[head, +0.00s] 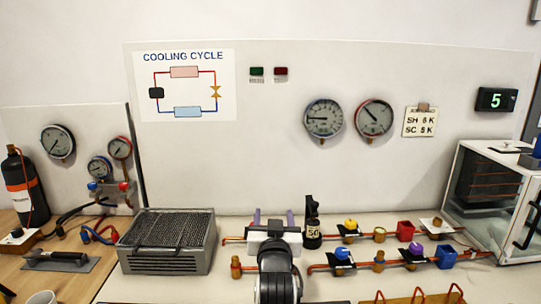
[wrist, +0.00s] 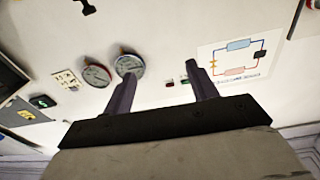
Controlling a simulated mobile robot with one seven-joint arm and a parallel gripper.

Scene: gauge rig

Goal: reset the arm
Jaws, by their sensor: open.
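My gripper (head: 273,212) is in the lower middle of the head view, reaching away over the bench. Its two purple fingers are spread apart with nothing between them. In the wrist view my gripper (wrist: 160,72) is also open and empty, with the back panel beyond it. The wrist view is turned over, with the cooling cycle poster at the right and the gauges at the left. My arm hides part of the bench below the gripper.
A grey finned unit (head: 168,240) stands left of my gripper. A black bottle (head: 312,222) and copper pipes with coloured valves (head: 343,254) stand close on the right. A glass-fronted cabinet (head: 495,195) is at far right. The panel (head: 270,150) rises behind.

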